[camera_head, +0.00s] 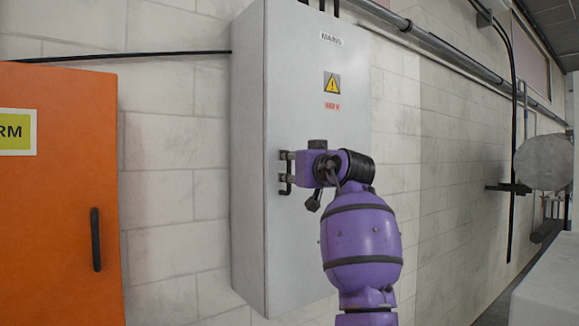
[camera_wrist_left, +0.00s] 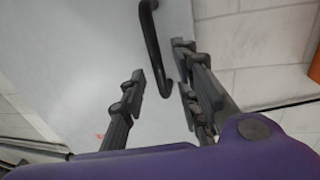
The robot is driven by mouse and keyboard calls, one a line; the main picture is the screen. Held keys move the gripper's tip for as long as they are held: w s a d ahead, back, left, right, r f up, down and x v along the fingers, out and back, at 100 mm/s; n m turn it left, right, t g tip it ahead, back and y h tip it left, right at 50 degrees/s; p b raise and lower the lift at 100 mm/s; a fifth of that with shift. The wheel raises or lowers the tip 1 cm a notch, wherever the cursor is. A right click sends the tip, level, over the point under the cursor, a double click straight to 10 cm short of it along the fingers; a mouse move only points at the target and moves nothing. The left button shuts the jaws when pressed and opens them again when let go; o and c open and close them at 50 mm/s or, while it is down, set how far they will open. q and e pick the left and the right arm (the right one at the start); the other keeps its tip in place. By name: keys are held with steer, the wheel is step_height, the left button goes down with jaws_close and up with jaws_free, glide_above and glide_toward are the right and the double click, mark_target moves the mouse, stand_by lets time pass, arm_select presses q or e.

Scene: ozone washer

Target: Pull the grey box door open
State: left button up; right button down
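The grey box (camera_head: 248,150) is a tall metal cabinet on the wall, with a "MAINS" label and a yellow warning sign on its door (camera_head: 300,85). The door looks shut. My left gripper (camera_head: 284,168) is at the door's left side, about mid-height. In the left wrist view the gripper (camera_wrist_left: 163,72) is open. The door's black, curved handle (camera_wrist_left: 154,48) lies between its two fingers, with visible gaps on both sides. In the head view the handle is mostly hidden by the gripper. My right gripper is in neither view.
An orange cabinet (camera_head: 60,220) with a black handle (camera_head: 95,240) stands at the left. A black cable (camera_head: 170,54) runs along the wall to the box. Pipes (camera_head: 440,47) run along the upper right wall. A round grey object (camera_head: 543,162) is at the far right.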

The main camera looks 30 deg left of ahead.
arm_select(q)
steer(key=shift+x, duration=1.35)
jaws_close()
